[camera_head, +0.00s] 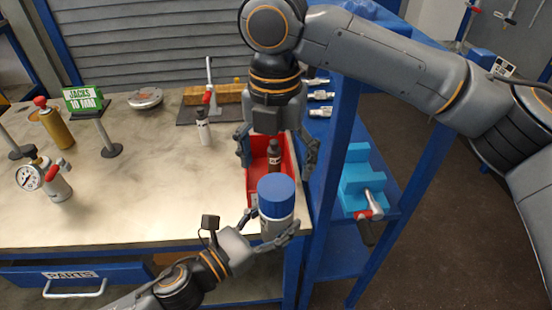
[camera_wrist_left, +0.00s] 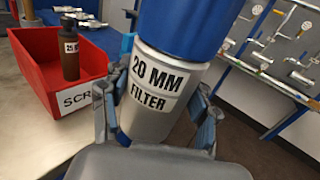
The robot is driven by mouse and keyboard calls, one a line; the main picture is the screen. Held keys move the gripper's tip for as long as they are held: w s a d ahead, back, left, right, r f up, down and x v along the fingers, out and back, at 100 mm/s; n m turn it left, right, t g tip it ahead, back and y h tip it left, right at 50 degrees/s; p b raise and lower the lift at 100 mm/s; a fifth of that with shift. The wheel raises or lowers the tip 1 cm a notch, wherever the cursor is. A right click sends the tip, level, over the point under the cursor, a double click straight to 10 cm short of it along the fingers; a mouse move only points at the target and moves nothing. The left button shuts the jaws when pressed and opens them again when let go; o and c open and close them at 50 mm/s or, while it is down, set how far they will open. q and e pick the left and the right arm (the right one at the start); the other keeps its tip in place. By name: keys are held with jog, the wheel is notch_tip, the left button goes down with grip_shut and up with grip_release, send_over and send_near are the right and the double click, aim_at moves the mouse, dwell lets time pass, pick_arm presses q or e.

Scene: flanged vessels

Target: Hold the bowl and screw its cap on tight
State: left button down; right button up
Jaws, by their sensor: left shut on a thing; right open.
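The bowl (camera_head: 277,228) is a grey cylinder with a blue cap (camera_head: 277,192) on its top. My left gripper (camera_head: 272,224) is shut around the bowl's body at the table's front right edge. In the left wrist view the bowl (camera_wrist_left: 150,118) shows a label reading "20 MM FILTER", with a finger on each side. The blue cap (camera_wrist_left: 185,25) sits on it and runs out of the picture at the top. I cannot tell how tight the cap is. My right gripper (camera_head: 277,160) is open, points down behind and above the cap, and does not touch it.
A red bin (camera_head: 254,190) holding a dark bottle (camera_head: 274,152) stands behind the bowl; it also shows in the left wrist view (camera_wrist_left: 45,55). A blue shelf rack (camera_head: 325,190) stands to the right. A gauge (camera_head: 28,178) and canisters stand at the left; the table's middle is clear.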

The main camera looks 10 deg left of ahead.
aim_at(276, 186)
jog(key=shift+f, duration=4)
